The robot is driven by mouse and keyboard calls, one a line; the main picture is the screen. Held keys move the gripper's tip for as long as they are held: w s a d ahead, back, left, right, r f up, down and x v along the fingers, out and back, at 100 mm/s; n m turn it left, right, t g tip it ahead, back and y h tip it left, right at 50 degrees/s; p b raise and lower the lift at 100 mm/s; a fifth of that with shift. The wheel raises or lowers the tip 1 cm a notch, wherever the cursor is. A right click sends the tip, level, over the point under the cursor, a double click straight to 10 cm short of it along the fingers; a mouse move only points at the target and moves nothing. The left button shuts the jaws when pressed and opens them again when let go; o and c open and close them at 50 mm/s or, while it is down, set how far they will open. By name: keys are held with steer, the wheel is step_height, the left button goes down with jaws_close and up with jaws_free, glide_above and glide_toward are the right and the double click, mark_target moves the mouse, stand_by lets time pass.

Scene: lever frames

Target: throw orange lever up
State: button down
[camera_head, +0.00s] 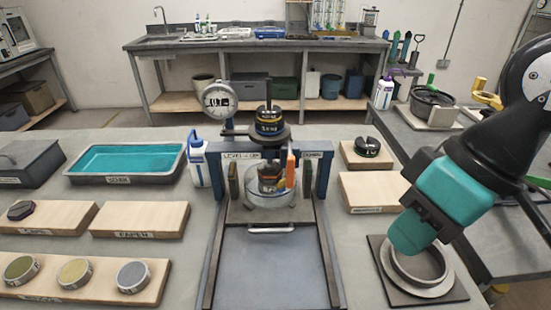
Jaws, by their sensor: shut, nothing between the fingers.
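The orange lever (291,168) stands upright at the right side of the blue press frame (323,174) in the middle of the table. It looks like a small orange upright handle beside the press's central column. Its pivot is too small to make out. My gripper (408,238) is teal, shut and empty. It is to the right of and nearer than the lever, apart from it, and hangs above a round metal ring (430,265) on a dark plate at the front right.
A black weight stack (268,125) and a dial gauge (217,100) top the press. Wooden boards (372,192) lie right of it. A teal tray (72,173), a white bottle (196,165) and boards with discs (85,283) are on the left. The sliding plate (270,265) in front is bare.

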steer(key=shift+w+a, duration=0.1)
steer(key=w+m+p, duration=0.7)
steer(key=w+p, duration=0.3)
steer(key=w, duration=1.1)
steer(key=shift+w+a+r+p, duration=0.15)
steer(key=shift+w+a+p, duration=0.15)
steer(key=shift+p, duration=0.1)
